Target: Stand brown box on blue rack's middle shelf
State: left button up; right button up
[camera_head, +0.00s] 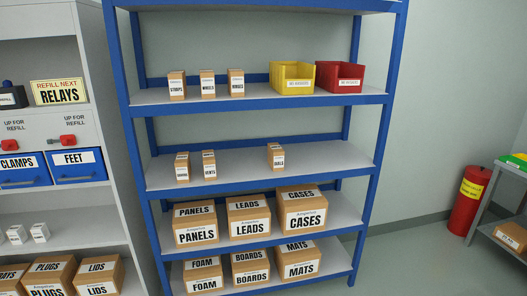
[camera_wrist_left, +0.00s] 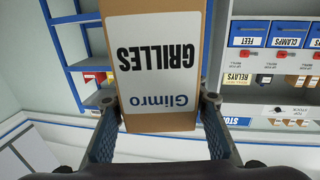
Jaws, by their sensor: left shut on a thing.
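A brown box (camera_wrist_left: 155,30) with a white label reading "Glimro GRILLES" is in the left wrist view, its print upside down there. My left gripper (camera_wrist_left: 158,102) is shut on it, one finger on each side. Neither the box nor any gripper shows in the head view. The blue rack (camera_head: 384,120) stands in the middle of the head view, with several grey shelves. Its middle shelf (camera_head: 325,160) holds two small brown boxes at the left and one small box (camera_head: 275,156) right of centre. The right gripper is not in view.
The middle shelf has free room between its small boxes and at its right end. The shelf above holds three small boxes, a yellow bin (camera_head: 292,78) and a red bin (camera_head: 339,77). Larger boxes fill the lower shelves. A grey cabinet (camera_head: 92,130) stands close at left.

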aim_at(303, 163)
jog(key=i+l+z, duration=0.15)
jog(key=i+z, duration=0.45)
jog(key=z, duration=0.2)
jog(key=i+z, duration=0.4)
jog(key=i+j+z, duration=0.1)
jog(key=z, duration=0.35)
jog(key=i+l+z, duration=0.15)
jog(key=i+z, duration=0.15)
jog(key=i, duration=0.5)
jog(key=i+z, duration=0.25)
jog(key=i, duration=0.5)
jog(key=i+u, duration=0.1)
jog(key=u, duration=0.4)
jog(key=i+u, duration=0.1)
jog(key=u, duration=0.35)
jog(key=i+l+u, duration=0.1)
jog(key=u, duration=1.55)
jog(key=i, duration=0.5)
